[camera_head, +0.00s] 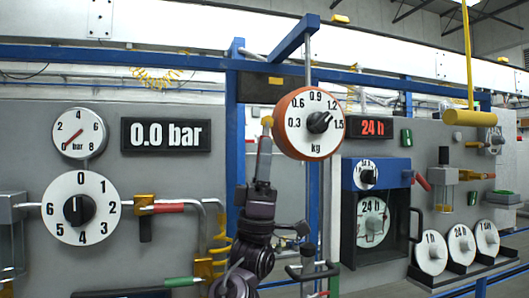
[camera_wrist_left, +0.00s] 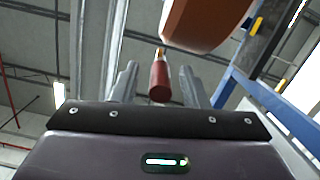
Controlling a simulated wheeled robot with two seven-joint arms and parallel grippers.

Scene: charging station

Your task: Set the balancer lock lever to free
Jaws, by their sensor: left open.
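The balancer (camera_head: 309,124) is a round orange body with a white kg dial and a black knob, hanging from the blue frame. Its underside (camera_wrist_left: 205,22) shows at the top of the left wrist view. The lock lever (camera_wrist_left: 159,80) has a red grip and a brass-coloured end. In the head view only its yellow end (camera_head: 267,121) shows clearly, at the balancer's left side. My left gripper (camera_head: 264,150) is upright just below that end. In the wrist view its open fingers (camera_wrist_left: 160,88) stand either side of the red grip, with gaps visible; depth is unclear. My right gripper is not seen.
A grey panel with a pressure gauge (camera_head: 79,133), a numbered dial (camera_head: 81,208) and a red-handled valve (camera_head: 160,207) stands left. A blue timer box (camera_head: 376,173) stands right. Blue frame posts (camera_head: 235,150) rise close behind my left arm.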

